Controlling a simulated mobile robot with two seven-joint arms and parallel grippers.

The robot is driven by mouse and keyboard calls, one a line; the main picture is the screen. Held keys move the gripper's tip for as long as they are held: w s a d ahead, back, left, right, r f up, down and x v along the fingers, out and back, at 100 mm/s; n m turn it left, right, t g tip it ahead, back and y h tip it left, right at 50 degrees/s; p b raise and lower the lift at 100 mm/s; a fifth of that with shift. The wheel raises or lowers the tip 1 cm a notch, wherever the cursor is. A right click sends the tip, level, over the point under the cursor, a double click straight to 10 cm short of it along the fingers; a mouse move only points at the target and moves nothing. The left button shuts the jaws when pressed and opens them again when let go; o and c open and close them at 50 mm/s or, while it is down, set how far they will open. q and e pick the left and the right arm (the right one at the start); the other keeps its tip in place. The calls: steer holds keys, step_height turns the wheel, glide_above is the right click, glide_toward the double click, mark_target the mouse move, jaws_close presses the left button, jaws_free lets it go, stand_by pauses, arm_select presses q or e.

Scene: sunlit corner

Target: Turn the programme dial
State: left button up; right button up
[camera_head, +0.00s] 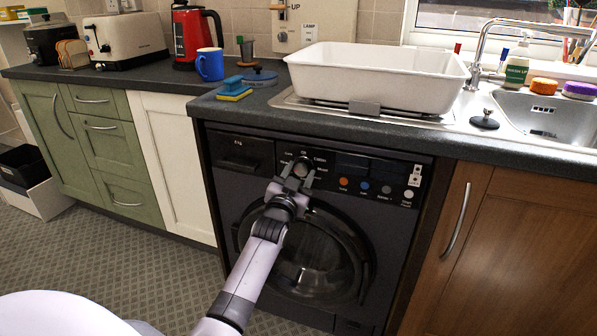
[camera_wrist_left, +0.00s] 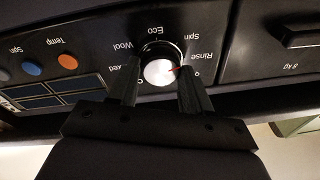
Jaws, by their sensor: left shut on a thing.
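The programme dial (camera_wrist_left: 159,71) is a round silver-faced knob with a red pointer mark on the black front panel of the washing machine (camera_head: 228,190). In the left wrist view the labels Spin, Rinse, Eco and Wool surround it, and the red mark points toward the Rinse side. My left gripper (camera_head: 299,170) is at the dial, with one finger on each side of it; the left wrist view shows both fingers (camera_wrist_left: 158,88) closed on the knob. In the head view the gripper partly covers the dial. My right gripper is not in view.
Coloured buttons (camera_head: 364,186) lie right of the dial, and a detergent drawer (camera_head: 240,152) lies left. The round door (camera_head: 315,262) is below. The worktop (camera_head: 215,103) overhangs the panel, with a white basin (camera_head: 375,75) above. Patterned floor (camera_head: 110,270) is open at left.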

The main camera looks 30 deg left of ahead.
arm_select(q)
steer(key=shift+r+n+p, duration=0.1)
steer(key=shift+n+p, duration=0.3)
steer(key=shift+n, duration=0.7)
steer(key=shift+n+y, duration=0.3)
steer(key=shift+n, duration=0.2)
steer(key=shift+n+g+p, duration=0.3)
steer(key=shift+n+p, duration=0.6)
steer(key=shift+n, duration=0.7)
steer(key=o, duration=1.1)
steer(key=shift+c, duration=0.2)
steer(key=shift+s+d, duration=0.1)
steer(key=shift+s, duration=0.05)
